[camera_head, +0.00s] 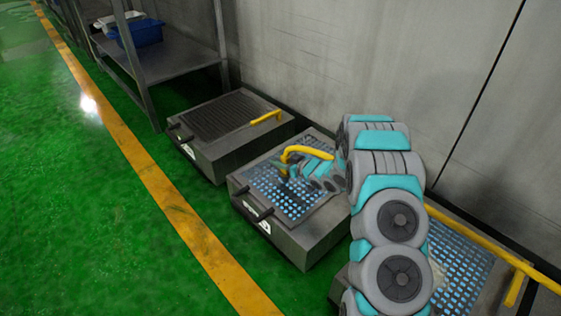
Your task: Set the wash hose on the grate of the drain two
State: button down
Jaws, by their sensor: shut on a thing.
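My gripper (287,173) is small and partly covered by my own arm, low over the grate (300,204) of the middle drain box. It is shut on a small dark thing at its tip, seemingly the wash hose; its outline is hard to make out. I cannot tell whether it touches the grate. The middle drain box (312,240) has a pale blue slotted grate, a dark front handle and a label too small to read. A yellow bent pipe (303,151) arches right behind the gripper.
A back drain box (215,160) has a dark grate (222,114) and a yellow bar. A front drain box with a blue grate (455,262) and yellow rail (478,240) is partly hidden by my arm. A metal shelf (178,62) holds a blue bin (140,33). Green floor at left is clear.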

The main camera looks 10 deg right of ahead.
jog(key=shift+f, duration=0.15)
jog(key=shift+c, duration=2.4)
grip_release()
jog(key=shift+s+d+r, duration=0.15)
jog(key=shift+s+r, duration=0.05)
jog(key=shift+r, duration=0.05)
jog(key=s+d+r+m+g+h, duration=0.1)
jog(key=s+d+r+m+h, duration=0.1)
jog(key=s+d+r+h, duration=0.8)
jog(key=s+d+r+m+g, duration=0.2)
jog(key=s+d+r+g, duration=0.35)
jog(key=s, duration=0.55)
jog(key=s+a+r+m+g, duration=0.1)
jog(key=s+a, duration=0.3)
jog(key=s, duration=0.8)
jog(key=s+a+r+g+y, duration=0.1)
jog(key=s+a+r+g, duration=0.2)
jog(key=s, duration=0.9)
jog(key=s+a+r+m+g+y, duration=0.1)
jog(key=s+a+r+g, duration=0.2)
jog(key=s, duration=1)
jog(key=a, duration=0.3)
jog(key=shift+a+r+m, duration=0.15)
jog(key=shift+r+m, duration=0.15)
jog(key=shift+r, duration=0.05)
